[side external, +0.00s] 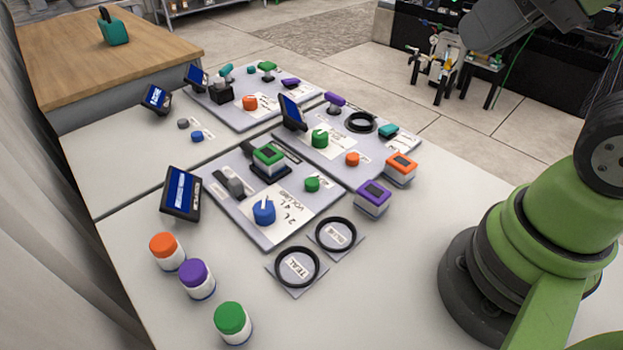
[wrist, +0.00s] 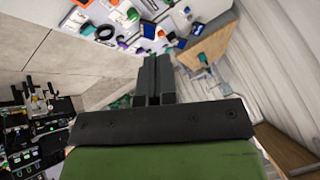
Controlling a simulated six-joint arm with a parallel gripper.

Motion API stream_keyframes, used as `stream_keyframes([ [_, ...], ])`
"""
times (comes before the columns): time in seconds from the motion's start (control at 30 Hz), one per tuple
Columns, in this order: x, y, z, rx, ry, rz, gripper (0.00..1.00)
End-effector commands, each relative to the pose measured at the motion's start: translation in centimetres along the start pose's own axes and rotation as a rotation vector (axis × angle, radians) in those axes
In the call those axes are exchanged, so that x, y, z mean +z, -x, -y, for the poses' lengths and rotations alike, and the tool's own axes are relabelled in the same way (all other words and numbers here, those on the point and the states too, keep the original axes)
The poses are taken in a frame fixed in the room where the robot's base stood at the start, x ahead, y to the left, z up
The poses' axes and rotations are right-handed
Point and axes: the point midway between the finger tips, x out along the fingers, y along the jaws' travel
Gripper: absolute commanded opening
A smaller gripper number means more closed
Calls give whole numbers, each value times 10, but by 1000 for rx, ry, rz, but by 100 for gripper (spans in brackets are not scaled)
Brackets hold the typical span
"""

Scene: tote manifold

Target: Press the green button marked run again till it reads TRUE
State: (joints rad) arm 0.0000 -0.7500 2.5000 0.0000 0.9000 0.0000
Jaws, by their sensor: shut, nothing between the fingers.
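A small round green button (side external: 312,184) sits on the near grey panel (side external: 238,221), right of a blue dial (side external: 264,211); I cannot read a run label beside it. A blue-screened display (side external: 180,191) stands at that panel's left; its text is too small to read. The fingertips are outside the side view, where only part of my arm shows.
Orange (side external: 163,247), purple (side external: 195,274) and green-topped (side external: 231,317) jars stand at the front left. Two black rings (side external: 297,281) (side external: 336,248) lie on label plates. Orange (side external: 400,163) and purple (side external: 373,192) blocks sit at right. The table's right front is clear.

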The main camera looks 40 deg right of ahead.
Motion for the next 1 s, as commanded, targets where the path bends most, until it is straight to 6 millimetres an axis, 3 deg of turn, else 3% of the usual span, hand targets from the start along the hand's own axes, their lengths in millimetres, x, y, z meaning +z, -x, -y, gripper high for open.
stream_keyframes([
  [0.17, -2, -2, 0, 3, 12, 0, 0],
  [0.37, -23, -25, 1, 33, 142, -13, 0],
  [0.7, -67, -112, 5, 93, 593, -60, 0],
  [1.0, -69, -196, 10, 98, 1016, -101, 0],
])
